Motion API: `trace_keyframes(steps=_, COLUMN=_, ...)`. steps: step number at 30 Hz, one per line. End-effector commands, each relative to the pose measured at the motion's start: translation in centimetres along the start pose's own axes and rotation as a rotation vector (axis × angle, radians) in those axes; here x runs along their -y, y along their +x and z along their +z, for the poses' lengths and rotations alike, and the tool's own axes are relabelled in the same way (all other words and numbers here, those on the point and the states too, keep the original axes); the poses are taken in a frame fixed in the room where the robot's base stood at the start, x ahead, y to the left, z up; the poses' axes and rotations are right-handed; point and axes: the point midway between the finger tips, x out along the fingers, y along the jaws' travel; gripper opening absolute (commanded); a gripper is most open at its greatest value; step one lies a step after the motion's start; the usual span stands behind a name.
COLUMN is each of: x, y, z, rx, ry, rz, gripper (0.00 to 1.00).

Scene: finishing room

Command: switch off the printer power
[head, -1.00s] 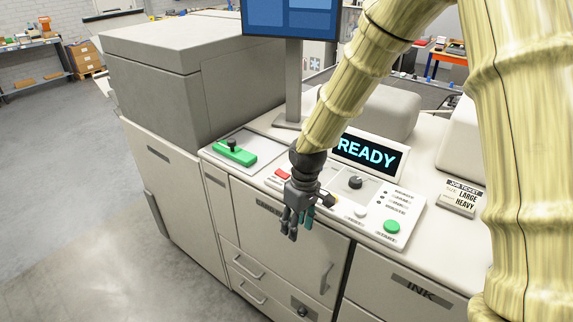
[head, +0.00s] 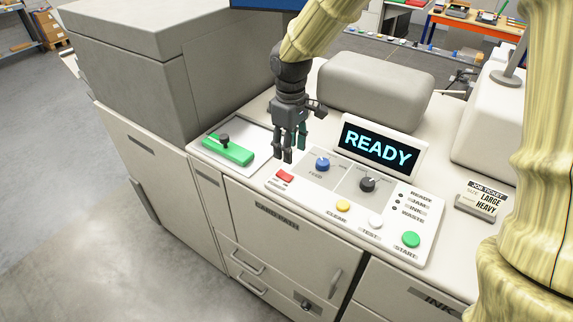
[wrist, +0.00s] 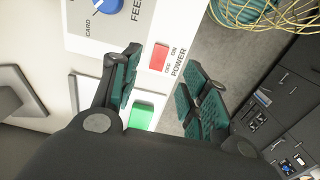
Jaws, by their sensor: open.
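The printer's control panel (head: 330,203) lies on the cream counter. Its red power switch (head: 285,175) is at the panel's left end. In the wrist view the red switch (wrist: 159,57) shows beyond and between my fingers, with ON, OFF and POWER lettering beside it. My gripper (head: 286,157) hangs fingers down above the panel's left end, near the switch and apart from it. It is open and empty, and its fingers (wrist: 165,95) stand spread in the wrist view. The display (head: 378,148) reads READY. Which way the switch is tipped I cannot tell.
A green lever (head: 228,151) is left of the panel. A blue feed knob (head: 322,165), a dark knob (head: 367,184) and yellow (head: 343,206), white (head: 376,222) and green (head: 411,239) buttons lie right of the switch. A grey rounded cover (head: 375,90) stands behind.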

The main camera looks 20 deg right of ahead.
Motion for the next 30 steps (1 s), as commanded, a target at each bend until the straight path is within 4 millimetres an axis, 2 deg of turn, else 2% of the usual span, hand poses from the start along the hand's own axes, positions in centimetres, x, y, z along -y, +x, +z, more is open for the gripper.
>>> trace_keyframes(steps=15, x=-0.7, y=6.6, z=-0.9, rx=0.011, ry=0.000, rz=-0.008, gripper=0.45)
trace_keyframes(steps=22, x=-0.7, y=8.7, z=-0.9, rx=0.010, ry=0.002, rz=-0.008, gripper=0.45)
trace_keyframes(steps=30, x=-0.7, y=9.7, z=-1.0, rx=0.007, ry=0.001, rz=-0.007, gripper=0.45)
